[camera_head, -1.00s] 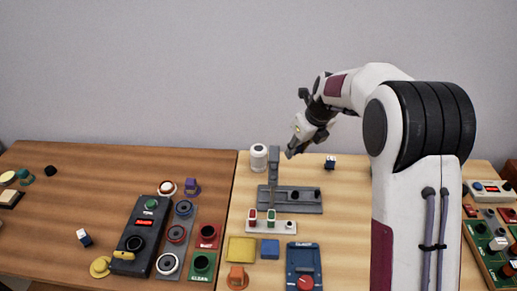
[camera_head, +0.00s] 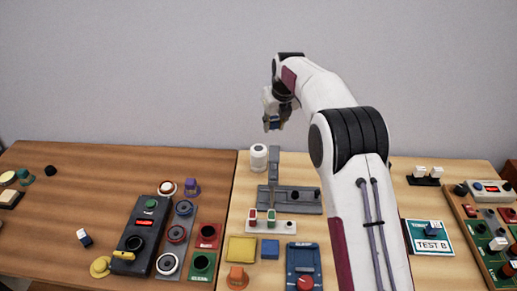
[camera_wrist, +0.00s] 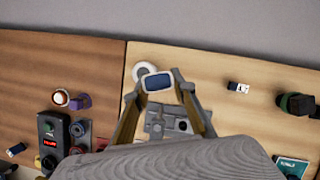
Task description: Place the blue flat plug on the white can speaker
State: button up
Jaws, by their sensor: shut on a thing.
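The white can speaker (camera_head: 258,158) stands upright at the back left of the light table in the head view. In the wrist view its white round top (camera_wrist: 141,68) shows partly behind the held piece. My gripper (camera_head: 274,124) is shut on a blue flat plug (camera_wrist: 157,82), which shows a dark blue face with a pale rim between the fingertips. In the head view my gripper is in the air, above and slightly right of the speaker in the picture. The plug is apart from the speaker. Its depth relative to the speaker is hard to tell.
A grey stand (camera_head: 290,201) with an upright post is just right of the speaker. A small white and dark block (camera_wrist: 239,88) lies on the table to the right. A blue square block (camera_head: 270,249) and yellow pad (camera_head: 241,249) lie nearer. Dark wood table (camera_head: 60,235) adjoins left.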

aim_at(258, 147)
jog(key=a, duration=0.1)
jog(key=a+f, duration=0.2)
jog(key=a, duration=0.1)
jog(key=shift+w, duration=0.25)
jog(key=shift+s+a+f+n, duration=0.1)
jog(key=shift+a+f+n, duration=0.2)
jog(key=shift+a+f, duration=0.1)
jog(key=shift+f, duration=2.45)
jog(key=shift+f, duration=0.15)
jog(key=o, duration=0.9)
